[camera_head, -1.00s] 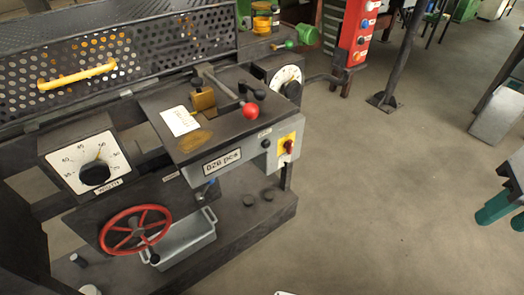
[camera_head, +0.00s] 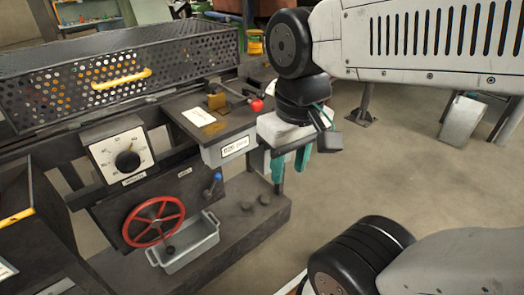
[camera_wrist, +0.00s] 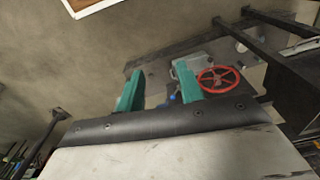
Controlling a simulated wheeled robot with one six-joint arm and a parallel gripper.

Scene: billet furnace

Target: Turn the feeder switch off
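The machine's grey control box (camera_head: 235,147) with its piece-counter label stands in the middle of the head view. A yellow plate with a red rotary switch, seen earlier at the right of its front, is now hidden behind my gripper and arm; I cannot read whether it is the feeder switch. My gripper (camera_head: 290,164) hangs in front of the right end of the box, teal fingers apart with nothing seen between them. The wrist view also shows my gripper (camera_wrist: 158,88) open, fingers pointing towards the machine. Contact with the box cannot be told.
A red handwheel (camera_head: 153,222) and a grey tray (camera_head: 186,244) are low on the machine. A red ball lever (camera_head: 257,105) and a brass padlock-like block (camera_head: 216,101) are on top. A width dial (camera_head: 121,155) is at left. The floor at right is largely clear.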

